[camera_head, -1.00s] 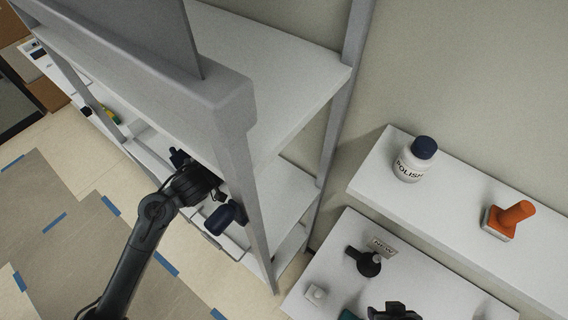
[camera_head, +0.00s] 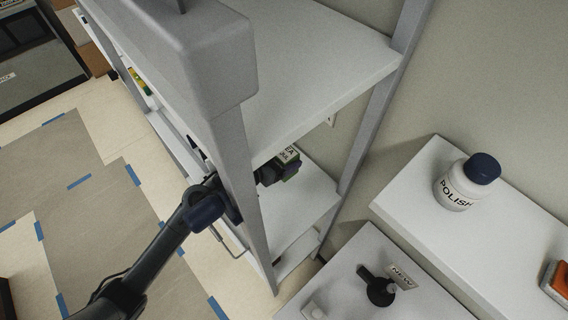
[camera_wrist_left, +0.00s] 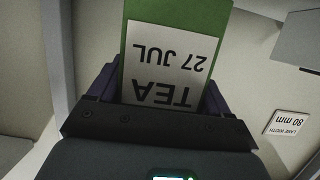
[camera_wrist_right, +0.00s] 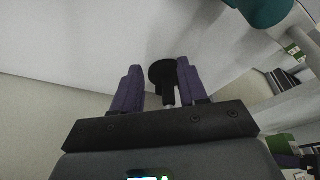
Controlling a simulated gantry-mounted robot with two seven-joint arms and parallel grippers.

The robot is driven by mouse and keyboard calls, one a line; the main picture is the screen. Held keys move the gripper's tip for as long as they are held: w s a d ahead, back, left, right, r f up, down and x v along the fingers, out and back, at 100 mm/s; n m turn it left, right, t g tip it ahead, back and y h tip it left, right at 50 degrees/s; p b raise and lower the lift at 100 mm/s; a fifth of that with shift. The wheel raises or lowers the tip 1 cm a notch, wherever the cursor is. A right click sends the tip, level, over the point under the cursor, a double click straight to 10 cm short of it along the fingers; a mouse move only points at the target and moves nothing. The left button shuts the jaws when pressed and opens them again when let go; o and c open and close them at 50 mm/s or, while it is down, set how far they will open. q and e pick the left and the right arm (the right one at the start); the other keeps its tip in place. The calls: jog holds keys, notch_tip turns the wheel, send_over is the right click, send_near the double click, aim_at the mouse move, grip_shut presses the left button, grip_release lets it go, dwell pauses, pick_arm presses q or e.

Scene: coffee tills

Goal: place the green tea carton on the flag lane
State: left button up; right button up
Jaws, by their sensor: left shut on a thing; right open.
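The green tea carton (camera_wrist_left: 172,60) is held in my left gripper (camera_wrist_left: 160,95). Its white label reads TEA, 27 JUL, upside down in the left wrist view. In the head view the carton (camera_head: 289,156) shows at the tip of my left gripper (camera_head: 268,174), inside the shelf rack and below its upper board. A black stand (camera_head: 379,289) with a NEW flag (camera_head: 402,277) stands on the lower right surface. My right gripper (camera_wrist_right: 159,72) is open; a black disc with a stem (camera_wrist_right: 163,73) shows between or beyond its fingertips. I cannot identify the flag lane.
The rack's upper board (camera_head: 300,75) and grey front post (camera_head: 240,170) are close to my left arm. A sign (camera_wrist_left: 287,125) reads LANE WIDTH 80 mm. A POLISH bottle (camera_head: 457,190) and an orange-handled object (camera_head: 558,280) stand on the right ledge. A small white block (camera_head: 313,311) is below.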

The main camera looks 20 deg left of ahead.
pick_arm(q)
jog(key=shift+f, duration=1.8)
jog(key=shift+f, duration=0.2)
jog(key=o, duration=1)
jog(key=shift+o, duration=0.2)
